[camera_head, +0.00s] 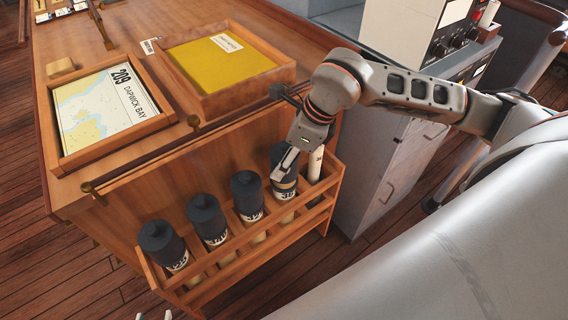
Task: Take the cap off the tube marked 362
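A wooden rack holds a row of chart tubes with dark caps. The rightmost dark-capped tube (284,188) has a pale label that seems to start with 36; the rest of the number is unreadable. Its dark cap (283,153) is on. The arm from the right ends in my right gripper (286,164), which is down at this cap. One pale finger lies across the cap's near side; the other is hidden, so the grip is unclear. Two small pale tips of my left gripper (153,316) show apart at the bottom edge, with nothing visible between them.
More capped tubes (162,241), (206,216) and (246,192) stand left in the rack (232,262). A slim white tube (315,165) stands close right of the gripper. The chart table carries a framed chart (105,108) and a yellow tray (222,62). A grey cabinet (385,175) stands right.

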